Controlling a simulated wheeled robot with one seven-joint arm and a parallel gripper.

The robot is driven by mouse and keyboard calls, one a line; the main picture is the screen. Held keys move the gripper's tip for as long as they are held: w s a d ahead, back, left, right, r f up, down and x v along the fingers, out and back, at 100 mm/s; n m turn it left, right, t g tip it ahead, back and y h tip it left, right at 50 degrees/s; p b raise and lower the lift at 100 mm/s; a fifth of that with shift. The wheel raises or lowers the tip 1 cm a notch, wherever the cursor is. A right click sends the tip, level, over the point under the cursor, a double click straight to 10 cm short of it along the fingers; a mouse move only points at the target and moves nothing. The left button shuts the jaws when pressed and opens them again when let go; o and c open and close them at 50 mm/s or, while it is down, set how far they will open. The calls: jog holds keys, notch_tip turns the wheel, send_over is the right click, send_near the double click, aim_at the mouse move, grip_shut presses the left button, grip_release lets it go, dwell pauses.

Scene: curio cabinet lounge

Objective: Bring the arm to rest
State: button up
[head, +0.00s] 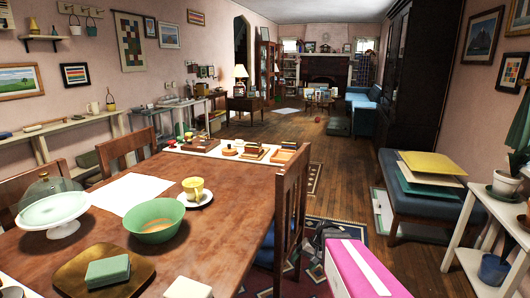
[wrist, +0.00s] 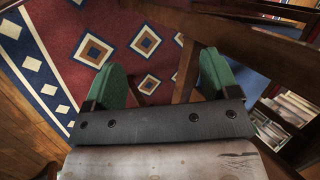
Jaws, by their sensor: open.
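My gripper (wrist: 162,80) shows in the wrist view with its two green-padded fingers well apart and nothing between them. It points down over a red and blue patterned rug (wrist: 100,50). Brown wooden bars, seemingly of a chair (wrist: 265,45), cross the view beyond and beside the right finger. How far they are from the finger I cannot tell. I cannot make out the gripper in the head view.
A pink box (head: 350,272) is near front. Bare floor (head: 345,165) lies beyond.

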jog(key=s+d+r+t+h, duration=0.1)
jog(key=s+d+r+h, duration=0.2)
jog(key=s+r+h, duration=0.2)
jog(key=shift+s+r+n+h, duration=0.15)
jog(key=shift+r+n+h, duration=0.25)
jog(key=shift+r+h, duration=0.15)
dwell(0.4)
